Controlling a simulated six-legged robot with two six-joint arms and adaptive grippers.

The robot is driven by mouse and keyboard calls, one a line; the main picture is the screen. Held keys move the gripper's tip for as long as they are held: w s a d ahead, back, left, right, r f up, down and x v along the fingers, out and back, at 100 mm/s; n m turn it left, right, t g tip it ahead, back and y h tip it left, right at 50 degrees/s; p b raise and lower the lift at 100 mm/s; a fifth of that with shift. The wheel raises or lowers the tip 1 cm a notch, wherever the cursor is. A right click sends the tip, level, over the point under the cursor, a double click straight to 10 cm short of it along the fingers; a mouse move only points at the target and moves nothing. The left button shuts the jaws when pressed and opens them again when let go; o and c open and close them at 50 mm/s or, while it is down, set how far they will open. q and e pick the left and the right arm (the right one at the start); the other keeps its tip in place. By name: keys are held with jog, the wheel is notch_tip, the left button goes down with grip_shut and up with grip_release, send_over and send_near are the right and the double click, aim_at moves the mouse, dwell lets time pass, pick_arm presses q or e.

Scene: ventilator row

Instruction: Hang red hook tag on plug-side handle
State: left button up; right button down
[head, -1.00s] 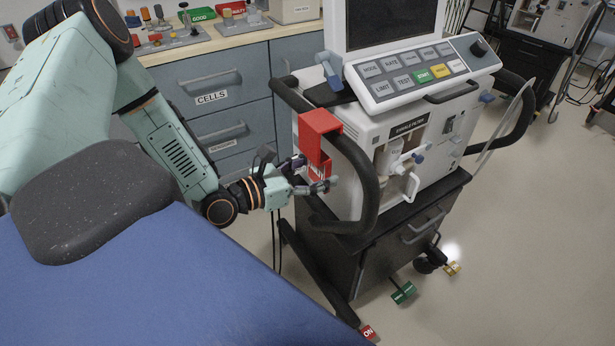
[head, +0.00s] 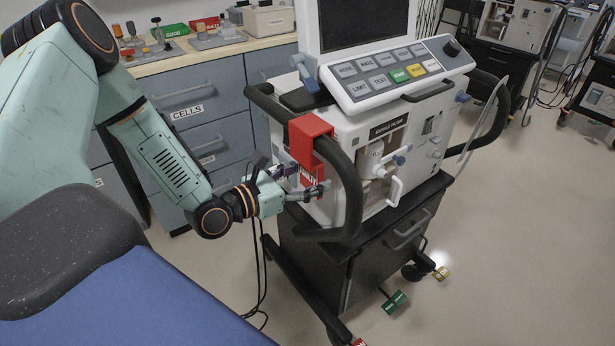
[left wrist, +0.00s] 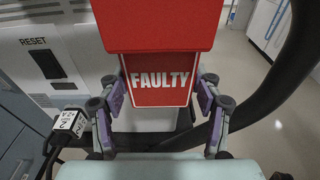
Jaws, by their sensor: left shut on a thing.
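The red hook tag (head: 310,131) is at the black looped handle (head: 349,187) on the near-left side of the ventilator (head: 340,125). Its boxy hook top overlaps the handle bar; whether its weight rests there I cannot tell. Its lower plate reads "FAULTY" in the left wrist view (left wrist: 160,78). My left gripper (head: 306,181) is shut on that plate, one finger at each side edge, below the handle bar. In the left wrist view, a black plug with a white label (left wrist: 70,124) is at the lower left. My right gripper is not in view.
A grey drawer cabinet marked CELLS (head: 190,95) stands behind my left arm. The ventilator stands on a dark wheeled cart (head: 375,250) with green and yellow pedals below. A blue padded surface (head: 150,300) is at lower left. The floor at right is clear.

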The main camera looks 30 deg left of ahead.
pick_arm(q)
jog(key=o, duration=1)
jog(key=shift+s+r, duration=0.15)
jog(key=shift+o, duration=1.1)
